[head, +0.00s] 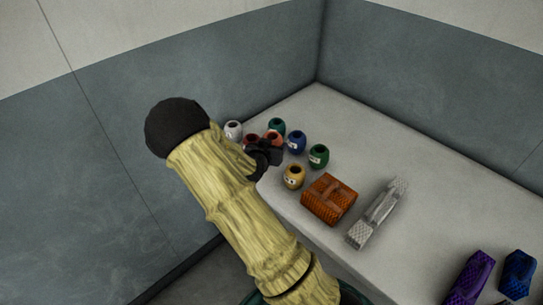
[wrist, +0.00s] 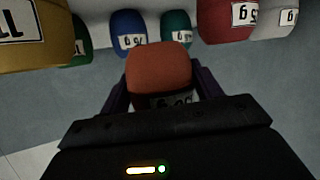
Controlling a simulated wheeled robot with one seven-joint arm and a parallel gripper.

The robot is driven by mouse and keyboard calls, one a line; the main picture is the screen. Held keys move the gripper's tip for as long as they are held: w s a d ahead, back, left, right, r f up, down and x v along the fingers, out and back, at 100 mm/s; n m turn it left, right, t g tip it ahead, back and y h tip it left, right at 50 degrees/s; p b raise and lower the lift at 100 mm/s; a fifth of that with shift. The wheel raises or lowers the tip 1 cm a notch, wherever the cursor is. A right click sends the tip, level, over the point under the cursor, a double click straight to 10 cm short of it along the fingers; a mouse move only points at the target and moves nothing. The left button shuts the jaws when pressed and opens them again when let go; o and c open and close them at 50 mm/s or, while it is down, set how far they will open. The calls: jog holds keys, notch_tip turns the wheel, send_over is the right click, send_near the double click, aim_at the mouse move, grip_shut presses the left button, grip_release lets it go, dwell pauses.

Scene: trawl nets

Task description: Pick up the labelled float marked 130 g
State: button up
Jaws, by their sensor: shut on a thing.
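An orange-red float (wrist: 160,72) sits between the two fingers of my gripper (wrist: 160,92) in the wrist view. My gripper is shut on it. Its label is dark, upside down and partly hidden by the gripper, so I cannot read the full mark. In the head view the float (head: 271,136) shows just behind my gripper (head: 266,148), among the other floats at the table's far left end. I cannot tell whether it is clear of the table.
Close around stand white (head: 232,130), red (head: 250,140), teal (head: 277,125), blue (head: 297,142), green (head: 318,156) and yellow (head: 293,177) floats. An orange woven box (head: 329,199) and a grey object (head: 378,213) lie to the right. Walls close off the table's back.

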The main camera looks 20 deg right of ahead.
notch_tip(320, 180, up, 3)
jog(key=shift+f, duration=0.2)
jog(key=shift+w, duration=0.15)
dwell(0.4)
